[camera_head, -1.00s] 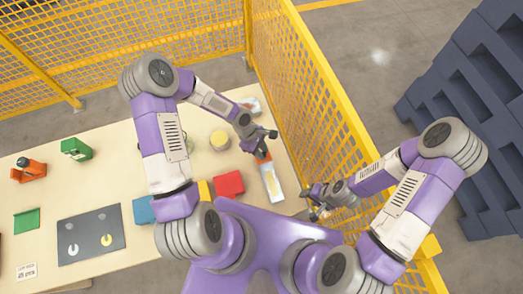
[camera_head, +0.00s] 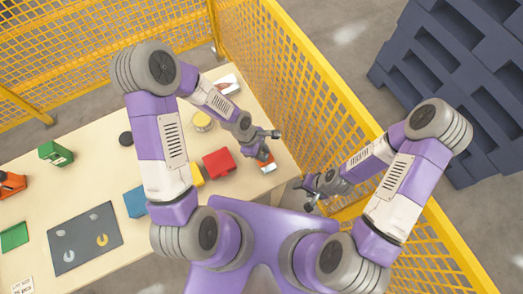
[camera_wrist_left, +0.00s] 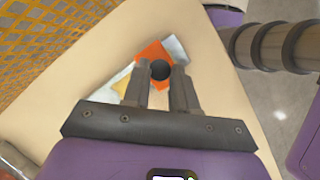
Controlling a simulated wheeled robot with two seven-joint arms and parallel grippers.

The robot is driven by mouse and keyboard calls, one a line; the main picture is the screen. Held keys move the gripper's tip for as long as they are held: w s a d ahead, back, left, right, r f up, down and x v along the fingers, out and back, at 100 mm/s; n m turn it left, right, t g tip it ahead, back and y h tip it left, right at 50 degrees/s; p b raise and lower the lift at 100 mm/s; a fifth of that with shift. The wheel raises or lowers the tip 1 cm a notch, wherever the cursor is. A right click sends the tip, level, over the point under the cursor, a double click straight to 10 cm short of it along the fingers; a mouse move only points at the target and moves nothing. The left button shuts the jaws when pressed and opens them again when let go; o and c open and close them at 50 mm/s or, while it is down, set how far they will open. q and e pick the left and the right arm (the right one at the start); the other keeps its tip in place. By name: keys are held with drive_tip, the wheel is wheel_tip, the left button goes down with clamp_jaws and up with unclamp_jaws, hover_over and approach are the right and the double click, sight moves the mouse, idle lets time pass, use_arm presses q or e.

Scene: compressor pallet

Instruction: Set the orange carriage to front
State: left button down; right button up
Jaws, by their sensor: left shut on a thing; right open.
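The orange carriage (camera_head: 267,161) sits near the front end of its pale rail (camera_head: 269,169) at the right end of the table. My left gripper (camera_head: 262,152) is over it and hides much of the rail. In the left wrist view the orange carriage (camera_wrist_left: 149,49) shows beyond the fingers, and my left gripper (camera_wrist_left: 160,75) is shut on its dark round knob (camera_wrist_left: 159,70). My right gripper (camera_head: 306,190) is open and empty beside the table's right edge, apart from the carriage.
A blue block (camera_head: 135,203) and a dark panel (camera_head: 85,238) lie further left. Yellow mesh fencing (camera_head: 310,90) stands close behind and right of the table.

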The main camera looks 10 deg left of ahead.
use_arm(q)
drive_tip(key=c, duration=0.9)
unclamp_jaws()
drive_tip(key=shift+s+d, duration=0.2)
drive_tip(key=shift+a, duration=0.1)
drive_tip(key=shift+r, duration=0.15)
drive_tip(key=p+v, duration=0.1)
drive_tip(key=v, duration=0.6)
drive_tip(key=shift+a+r, duration=0.1)
